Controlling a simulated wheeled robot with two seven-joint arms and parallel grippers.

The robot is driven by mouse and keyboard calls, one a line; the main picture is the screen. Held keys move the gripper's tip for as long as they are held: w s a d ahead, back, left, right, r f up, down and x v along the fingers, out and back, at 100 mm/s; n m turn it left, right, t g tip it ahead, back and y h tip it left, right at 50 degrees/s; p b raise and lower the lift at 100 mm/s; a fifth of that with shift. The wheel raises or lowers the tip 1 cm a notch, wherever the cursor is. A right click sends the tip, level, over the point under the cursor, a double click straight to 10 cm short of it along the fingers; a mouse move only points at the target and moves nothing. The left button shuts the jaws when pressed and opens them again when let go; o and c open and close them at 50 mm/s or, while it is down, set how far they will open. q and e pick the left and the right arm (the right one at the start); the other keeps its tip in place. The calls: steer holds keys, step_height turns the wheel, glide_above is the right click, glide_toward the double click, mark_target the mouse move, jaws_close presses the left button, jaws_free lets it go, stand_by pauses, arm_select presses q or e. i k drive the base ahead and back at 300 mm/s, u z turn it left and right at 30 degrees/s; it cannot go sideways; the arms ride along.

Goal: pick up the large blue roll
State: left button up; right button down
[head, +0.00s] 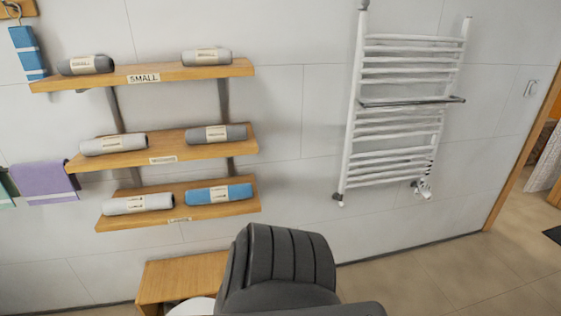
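The large blue roll (219,195) lies on the right half of the lowest wooden shelf (180,215) in the head view. It is a rolled blue towel with a pale label band, lying on its side. The label on this shelf's front edge is too small to read surely. A light grey roll (137,204) lies to its left on the same shelf, apart from it. Neither of my grippers shows in the head view.
The middle shelf (165,158) and top shelf (150,77), labelled SMALL, hold grey rolls. A dark padded chair (277,262) stands in front, right of the shelves, near a low wooden table (182,275). A white towel radiator (400,115) hangs at right. Floor is clear at right.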

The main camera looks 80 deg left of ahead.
mark_target(216, 194)
steer(key=u, duration=0.05)
steer(key=i, duration=0.1)
steer(key=u, duration=0.7)
